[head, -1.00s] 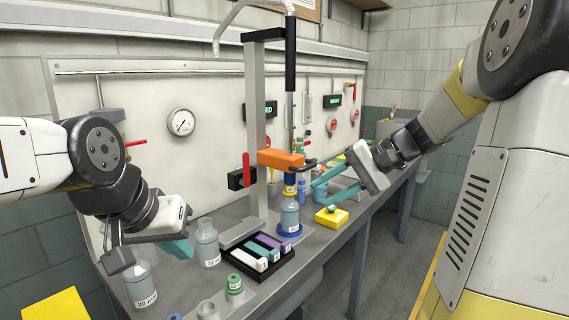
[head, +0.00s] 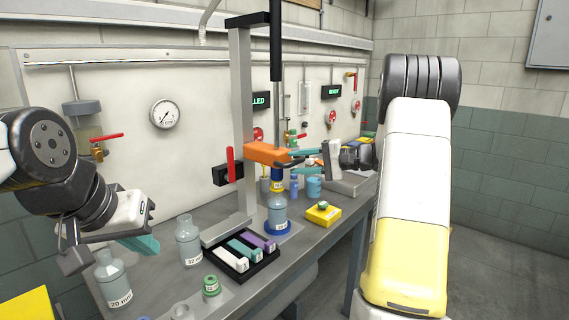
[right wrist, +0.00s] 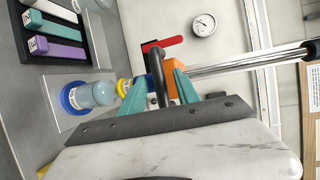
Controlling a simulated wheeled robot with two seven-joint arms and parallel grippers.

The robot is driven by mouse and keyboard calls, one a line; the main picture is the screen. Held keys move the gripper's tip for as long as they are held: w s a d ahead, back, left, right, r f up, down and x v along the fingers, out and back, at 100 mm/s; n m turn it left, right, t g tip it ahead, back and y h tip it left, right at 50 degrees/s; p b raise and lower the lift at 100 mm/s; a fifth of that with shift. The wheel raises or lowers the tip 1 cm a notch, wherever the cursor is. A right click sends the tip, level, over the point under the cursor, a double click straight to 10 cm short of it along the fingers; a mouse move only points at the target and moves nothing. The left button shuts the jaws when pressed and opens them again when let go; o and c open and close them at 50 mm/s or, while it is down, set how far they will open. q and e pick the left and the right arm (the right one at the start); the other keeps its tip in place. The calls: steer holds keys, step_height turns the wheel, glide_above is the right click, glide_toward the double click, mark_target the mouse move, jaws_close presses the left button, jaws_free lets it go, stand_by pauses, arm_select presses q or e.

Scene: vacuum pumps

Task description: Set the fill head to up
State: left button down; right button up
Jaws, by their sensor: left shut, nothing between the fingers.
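The fill head is an orange block (head: 265,153) on a grey upright column (head: 243,110), above a bottle with a blue base (head: 277,213). Its dark handle sticks out to the right. My right gripper (head: 302,161) is at that handle with its teal fingers apart. In the right wrist view the dark handle (right wrist: 157,75) lies between the two fingers, with the orange block (right wrist: 175,68) just beyond. Whether a finger touches the handle cannot be told. My left gripper (head: 148,244) is shut and empty over the left of the bench.
A black tray (head: 240,279) with labelled white, teal and purple blocks lies below the column. Clear bottles (head: 187,242) and a green-topped vial (head: 211,286) stand nearby. A yellow block (head: 323,214) is to the right. A red lever (head: 231,165) is left of the fill head.

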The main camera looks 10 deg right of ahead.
steer(key=shift+w+a+f, duration=0.1)
steer(key=shift+w+a, duration=0.1)
steer(key=shift+a, duration=0.2)
jaws_close()
stand_by(1.2)
